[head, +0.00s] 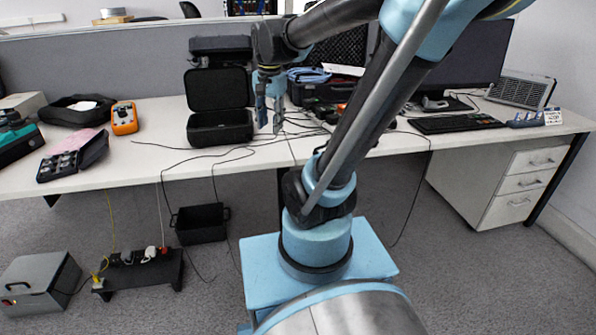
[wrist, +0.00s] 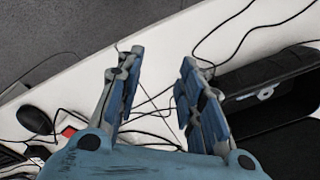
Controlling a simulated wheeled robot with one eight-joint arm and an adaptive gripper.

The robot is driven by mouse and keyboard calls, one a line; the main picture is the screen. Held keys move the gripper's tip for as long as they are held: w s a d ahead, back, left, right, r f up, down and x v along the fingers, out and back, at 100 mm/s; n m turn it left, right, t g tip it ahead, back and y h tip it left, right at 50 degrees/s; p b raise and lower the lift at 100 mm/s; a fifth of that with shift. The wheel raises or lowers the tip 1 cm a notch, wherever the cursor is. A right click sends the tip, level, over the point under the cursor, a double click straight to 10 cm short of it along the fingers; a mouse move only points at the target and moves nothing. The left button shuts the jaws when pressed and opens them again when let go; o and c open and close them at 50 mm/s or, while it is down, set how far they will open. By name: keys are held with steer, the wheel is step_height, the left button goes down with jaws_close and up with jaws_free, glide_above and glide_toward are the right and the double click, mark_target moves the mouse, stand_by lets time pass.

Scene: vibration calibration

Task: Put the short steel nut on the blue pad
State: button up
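My gripper (head: 268,122) hangs over the white table beside the open black case (head: 220,128), pointing down. In the wrist view my gripper (wrist: 158,60) has its two fingers well apart, with only table and thin cables showing between them. The black case in the wrist view (wrist: 285,125) lies to the right of the fingers, with a small pale shape (wrist: 265,92) on it that I cannot identify. I cannot make out the short steel nut or the blue pad in either view.
An orange meter (head: 124,118), a black tray with small parts (head: 75,156) and a black bag (head: 78,112) lie on the left of the table. A keyboard (head: 455,123) and monitor (head: 468,62) stand right. Thin cables cross the tabletop below my gripper.

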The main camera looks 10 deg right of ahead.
steer(key=s+d+f+n, duration=0.3)
steer(key=s+f+n, duration=0.1)
steer(key=s+f, duration=0.1)
steer(key=s+d+f+n+t, duration=0.1)
steer(key=s+d+f+n, duration=0.1)
steer(key=s+f+n, duration=0.2)
steer(key=s+f, duration=0.2)
steer(key=s, duration=0.2)
steer(key=shift+d, duration=0.4)
steer(key=shift+f, duration=0.1)
steer(key=shift+w+f, duration=0.2)
steer(key=shift+w, duration=0.3)
